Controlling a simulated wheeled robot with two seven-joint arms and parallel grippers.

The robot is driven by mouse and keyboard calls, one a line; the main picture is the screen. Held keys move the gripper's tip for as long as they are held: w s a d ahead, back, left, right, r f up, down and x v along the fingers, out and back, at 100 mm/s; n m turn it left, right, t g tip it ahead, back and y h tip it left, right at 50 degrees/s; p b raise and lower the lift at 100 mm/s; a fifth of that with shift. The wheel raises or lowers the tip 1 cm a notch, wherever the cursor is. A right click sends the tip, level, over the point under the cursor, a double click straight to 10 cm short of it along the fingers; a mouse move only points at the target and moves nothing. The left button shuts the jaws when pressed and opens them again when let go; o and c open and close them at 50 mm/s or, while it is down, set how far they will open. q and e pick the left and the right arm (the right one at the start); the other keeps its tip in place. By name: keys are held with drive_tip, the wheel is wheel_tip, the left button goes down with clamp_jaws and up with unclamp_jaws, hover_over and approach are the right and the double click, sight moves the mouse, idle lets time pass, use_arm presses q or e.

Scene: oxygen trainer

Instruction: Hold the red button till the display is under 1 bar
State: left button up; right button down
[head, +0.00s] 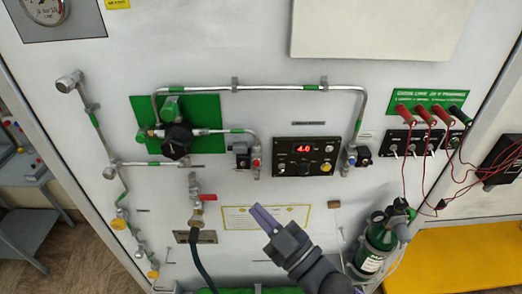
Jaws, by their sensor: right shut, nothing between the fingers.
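The red digital display (303,142) on the black control panel (283,154) in the middle of the wall reads 4.0. The panel also carries a yellow button (325,167) at its lower right and several small dark controls. The picture is too small to tell for sure which control is the red button. My right gripper (265,217) is shut and empty. Its fingers point up and left, below and left of the panel and in front of a yellow-bordered label (238,219); they appear clear of the panel. My left gripper is not in view.
A pipe (288,88) loops over the panel, with a black regulator (178,138) on its left. A red-handled valve (207,197) and hose sit lower left. A green cylinder (375,243) stands lower right. Red cables (404,170) hang from the right-hand switches.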

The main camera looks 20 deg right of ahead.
sight(257, 164)
drive_tip(key=shift+s+a, duration=0.1)
drive_tip(key=shift+s, duration=0.05)
drive_tip(key=w+d+b, duration=0.2)
drive_tip(key=w+b, duration=0.3)
drive_tip(key=w, duration=0.3)
drive_tip(key=shift+w+d, duration=0.25)
drive_tip(key=shift+w, duration=0.05)
idle(0.3)
idle(0.9)
idle(0.6)
drive_tip(key=shift+w+d, duration=0.1)
drive_tip(key=shift+w, duration=0.3)
